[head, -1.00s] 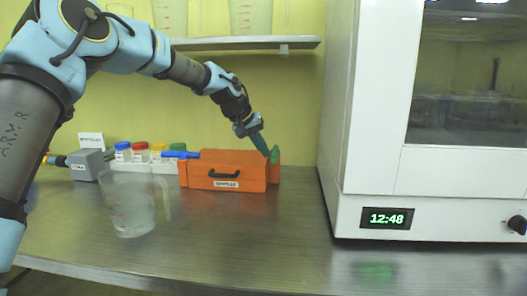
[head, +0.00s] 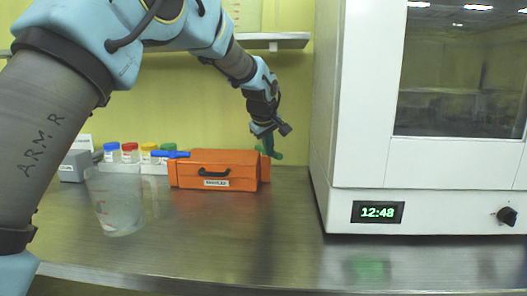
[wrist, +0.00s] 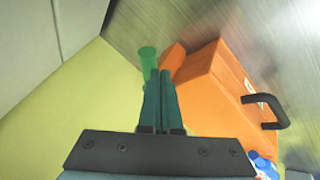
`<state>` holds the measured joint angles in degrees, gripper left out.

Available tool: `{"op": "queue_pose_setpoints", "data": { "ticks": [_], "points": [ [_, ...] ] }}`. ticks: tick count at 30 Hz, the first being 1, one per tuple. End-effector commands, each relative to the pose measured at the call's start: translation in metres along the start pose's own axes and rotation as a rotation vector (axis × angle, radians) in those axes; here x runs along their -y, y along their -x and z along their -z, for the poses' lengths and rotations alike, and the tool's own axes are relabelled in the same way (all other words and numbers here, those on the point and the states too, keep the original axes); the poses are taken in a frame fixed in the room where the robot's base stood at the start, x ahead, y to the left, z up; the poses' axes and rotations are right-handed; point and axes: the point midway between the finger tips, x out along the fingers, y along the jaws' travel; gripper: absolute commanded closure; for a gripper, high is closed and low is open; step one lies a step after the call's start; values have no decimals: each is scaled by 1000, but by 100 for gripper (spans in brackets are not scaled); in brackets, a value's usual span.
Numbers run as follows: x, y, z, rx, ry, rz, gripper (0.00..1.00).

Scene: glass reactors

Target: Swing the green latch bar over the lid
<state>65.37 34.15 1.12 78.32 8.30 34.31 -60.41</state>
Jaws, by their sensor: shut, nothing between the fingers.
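The orange case (head: 214,170) stands on the steel bench with its lid looking closed and a dark handle on its front. The green latch bar (head: 276,154) is at the case's right end and sticks out to the right, away from the lid top. In the wrist view the green bar (wrist: 148,55) shows just beyond my fingertips, beside the orange case (wrist: 205,100). My gripper (head: 268,148) is shut and empty, pointing down at the case's right end. Its teal fingers (wrist: 159,75) lie together close to the bar; I cannot tell whether they touch it.
A blue bar (head: 170,154) lies at the case's left end. Bottles with coloured caps (head: 129,152), a grey block (head: 73,166) and a clear beaker (head: 117,203) stand to the left. A white cabinet (head: 345,212) stands to the right. The front bench is clear.

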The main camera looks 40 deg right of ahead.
Motion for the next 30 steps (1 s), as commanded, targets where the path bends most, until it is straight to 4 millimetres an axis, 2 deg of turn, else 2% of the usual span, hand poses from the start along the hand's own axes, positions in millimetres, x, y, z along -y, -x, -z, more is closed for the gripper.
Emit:
{"op": "queue_pose_setpoints", "data": {
  "ticks": [3, 11, 16, 30],
  "points": [
    [-6, -2, -4, -24, 52, 25, 100],
    [-21, -6, -8, -21, 49, 25, 100],
    [-32, -11, -10, -79, 163, 80, 100],
    [-49, -21, -7, -74, 161, 76, 100]
  ]
}}
